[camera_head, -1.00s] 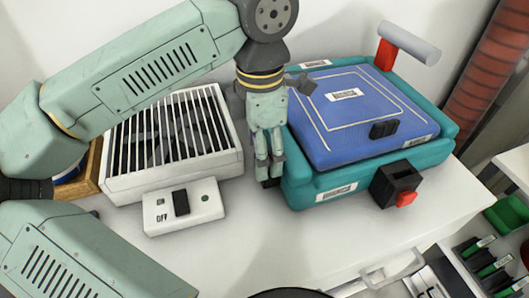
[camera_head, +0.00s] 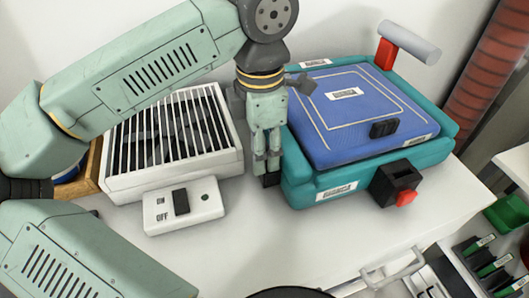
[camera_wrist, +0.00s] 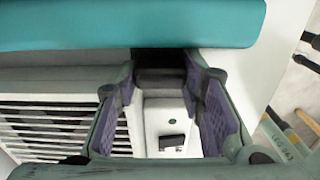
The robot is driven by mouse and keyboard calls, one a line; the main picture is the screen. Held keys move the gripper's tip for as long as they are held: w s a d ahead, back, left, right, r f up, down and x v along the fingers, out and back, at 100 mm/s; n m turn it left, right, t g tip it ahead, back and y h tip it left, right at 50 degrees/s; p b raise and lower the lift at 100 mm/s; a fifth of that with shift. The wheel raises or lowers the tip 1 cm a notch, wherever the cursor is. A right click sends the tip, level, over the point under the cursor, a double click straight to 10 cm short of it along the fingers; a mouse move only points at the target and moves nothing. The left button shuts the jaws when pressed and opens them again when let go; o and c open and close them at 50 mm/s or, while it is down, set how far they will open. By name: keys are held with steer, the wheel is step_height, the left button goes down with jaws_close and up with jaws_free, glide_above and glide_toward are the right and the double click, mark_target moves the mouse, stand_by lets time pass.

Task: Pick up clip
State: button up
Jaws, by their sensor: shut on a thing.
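My gripper (camera_head: 267,165) points down in the gap between the white grilled box and the teal case. A small black clip (camera_head: 271,180) shows at its fingertips, low beside the case's left side. In the wrist view, my gripper (camera_wrist: 160,72) has its purple-padded fingers on both sides of the dark clip (camera_wrist: 160,60), which spans the space between the tips. The fingers are shut on it. Most of the clip's shape is hidden by the fingers, and I cannot tell whether it touches the table.
The teal case (camera_head: 300,185) with a blue lid (camera_head: 345,110) stands close on the right. A white grilled box (camera_head: 190,170) and an ON/OFF switch box (camera_head: 185,207) are on the left. The white tabletop (camera_head: 270,235) is clear in front.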

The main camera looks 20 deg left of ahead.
steer(key=shift+r, duration=0.5)
step_height(320, 180, up, 2)
steer(key=shift+r, duration=0.2)
steer(key=s+d+r+b, duration=0.2)
steer(key=s+d, duration=0.1)
steer(key=s, duration=1.2)
steer(key=w+d+r+m+p, duration=0.6)
steer(key=w+d+m+p, duration=0.3)
steer(key=w, duration=0.2)
steer(key=w+d+m+p, duration=0.5)
steer(key=w+d+m, duration=0.2)
steer(key=d, duration=0.5)
steer(key=shift+d+r+m+p, duration=0.15)
steer(key=shift+r+m+p, duration=0.25)
steer(key=shift+m, duration=0.6)
steer(key=shift+b, duration=0.3)
steer(key=shift+f+b, duration=2.45)
steer(key=shift+f, duration=0.4)
